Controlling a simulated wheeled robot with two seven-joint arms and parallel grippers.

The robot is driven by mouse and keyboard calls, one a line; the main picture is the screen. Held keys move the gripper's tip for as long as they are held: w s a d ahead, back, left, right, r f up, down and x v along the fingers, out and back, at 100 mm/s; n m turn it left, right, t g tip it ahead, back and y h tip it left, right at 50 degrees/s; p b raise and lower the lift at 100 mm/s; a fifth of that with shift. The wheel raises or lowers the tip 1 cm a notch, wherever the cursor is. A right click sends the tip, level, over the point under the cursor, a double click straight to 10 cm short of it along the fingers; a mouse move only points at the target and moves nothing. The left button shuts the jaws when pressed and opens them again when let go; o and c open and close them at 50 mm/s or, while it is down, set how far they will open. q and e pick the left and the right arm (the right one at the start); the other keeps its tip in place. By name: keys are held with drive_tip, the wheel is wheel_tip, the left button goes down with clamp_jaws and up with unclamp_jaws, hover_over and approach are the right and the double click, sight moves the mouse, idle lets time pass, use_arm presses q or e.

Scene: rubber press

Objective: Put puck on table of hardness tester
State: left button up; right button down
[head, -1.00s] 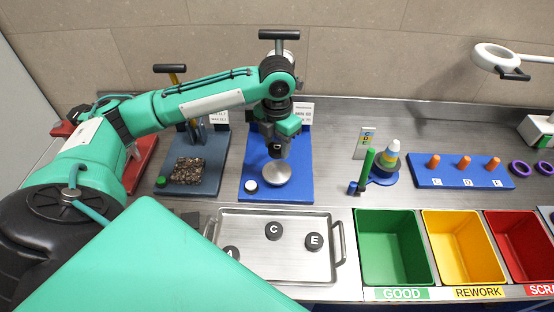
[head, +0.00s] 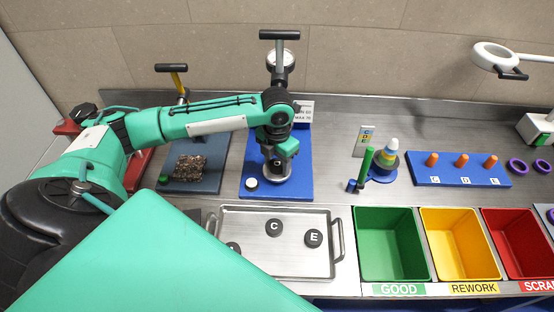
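The hardness tester has a blue base (head: 300,188), a dial at its top and a round metal table (head: 277,178). My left gripper (head: 277,170) is low over this round table and covers much of it. A dark patch with a pale mark shows at the gripper, but I cannot tell whether it is a puck or part of the gripper. The fingertips are too small and hidden to read. Dark pucks C (head: 274,228) and E (head: 313,238) lie on the metal tray (head: 300,269). Another puck (head: 233,247) is partly hidden by my green body. My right gripper is not in view.
A white button (head: 251,183) sits on the tester base beside the round table. A blue-grey base with a rough dark slab (head: 190,168) stands to the left. Green (head: 390,248), yellow (head: 460,248) and red (head: 518,245) bins are at the right. Orange pegs stand on a blue board (head: 455,180) behind them.

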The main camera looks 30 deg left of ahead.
sight(277, 163)
use_arm(q)
drive_tip(key=shift+o, duration=0.6)
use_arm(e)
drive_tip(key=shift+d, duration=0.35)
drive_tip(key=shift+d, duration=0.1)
use_arm(q)
drive_tip(key=shift+r, duration=0.3)
wheel_tip(277, 163, up, 12)
drive_tip(key=b, duration=0.2)
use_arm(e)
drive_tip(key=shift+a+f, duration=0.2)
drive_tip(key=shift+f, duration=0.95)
use_arm(q)
drive_tip(key=shift+f, duration=0.15)
